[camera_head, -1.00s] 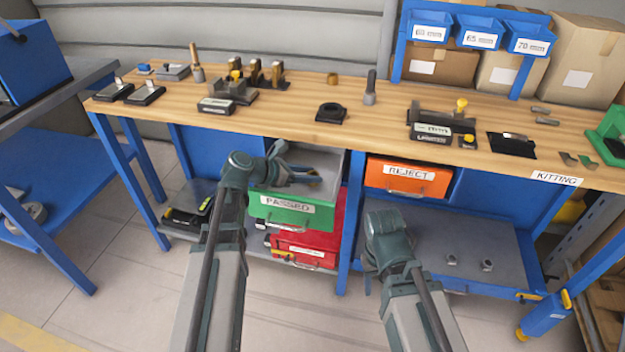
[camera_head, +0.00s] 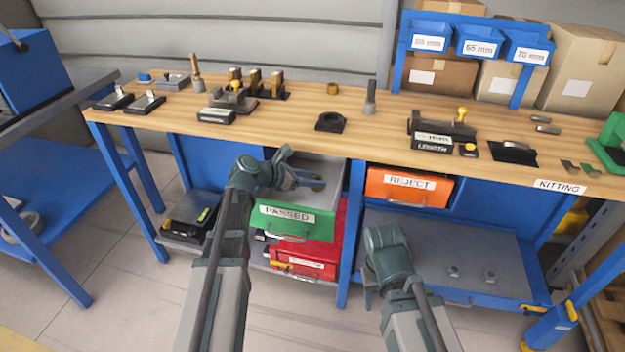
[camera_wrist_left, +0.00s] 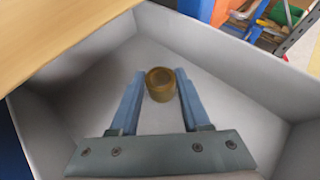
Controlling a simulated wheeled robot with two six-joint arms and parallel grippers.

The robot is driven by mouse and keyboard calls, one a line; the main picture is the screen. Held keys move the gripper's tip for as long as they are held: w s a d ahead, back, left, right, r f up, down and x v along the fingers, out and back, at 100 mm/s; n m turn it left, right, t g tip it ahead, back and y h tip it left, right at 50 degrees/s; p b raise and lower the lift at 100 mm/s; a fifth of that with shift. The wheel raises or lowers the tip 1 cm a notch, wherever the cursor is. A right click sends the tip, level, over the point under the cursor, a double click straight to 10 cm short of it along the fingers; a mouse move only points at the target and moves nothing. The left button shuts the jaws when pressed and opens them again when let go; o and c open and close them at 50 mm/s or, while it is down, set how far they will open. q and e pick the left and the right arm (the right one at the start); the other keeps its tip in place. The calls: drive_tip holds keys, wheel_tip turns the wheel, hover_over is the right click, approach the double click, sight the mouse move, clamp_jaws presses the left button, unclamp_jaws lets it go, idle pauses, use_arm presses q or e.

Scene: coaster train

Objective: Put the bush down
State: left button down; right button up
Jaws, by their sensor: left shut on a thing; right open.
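The bush is a small brass-coloured ring (camera_wrist_left: 160,84). It sits between the fingertips of my left gripper (camera_wrist_left: 160,90), which is shut on it. In the head view the left gripper (camera_head: 306,178) is at the open drawer labelled PASSED (camera_head: 287,217), with the bush (camera_head: 318,185) at its tips. The wrist view shows the bush inside the drawer's grey walls (camera_wrist_left: 235,75), over its bare floor. I cannot tell whether it touches the floor. My right gripper (camera_head: 368,296) is low in front of the bench, empty and mostly hidden by its wrist.
The wooden bench top (camera_head: 290,125) lies above and behind the drawer. A similar brass ring (camera_head: 332,88) stands on it. The orange REJECT drawer (camera_head: 408,187) is to the right.

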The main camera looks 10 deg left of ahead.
use_arm(q)
drive_tip(key=shift+c, duration=1.8)
unclamp_jaws()
drive_tip(key=shift+s+a+r+p, duration=0.15)
drive_tip(key=shift+r+p, duration=0.15)
drive_tip(key=shift+p, duration=0.15)
drive_tip(key=p+v, duration=0.5)
drive_tip(key=v, duration=0.5)
drive_tip(key=shift+s+a+r, duration=0.3)
drive_tip(key=shift+s+a, duration=0.15)
drive_tip(key=shift+a, duration=0.1)
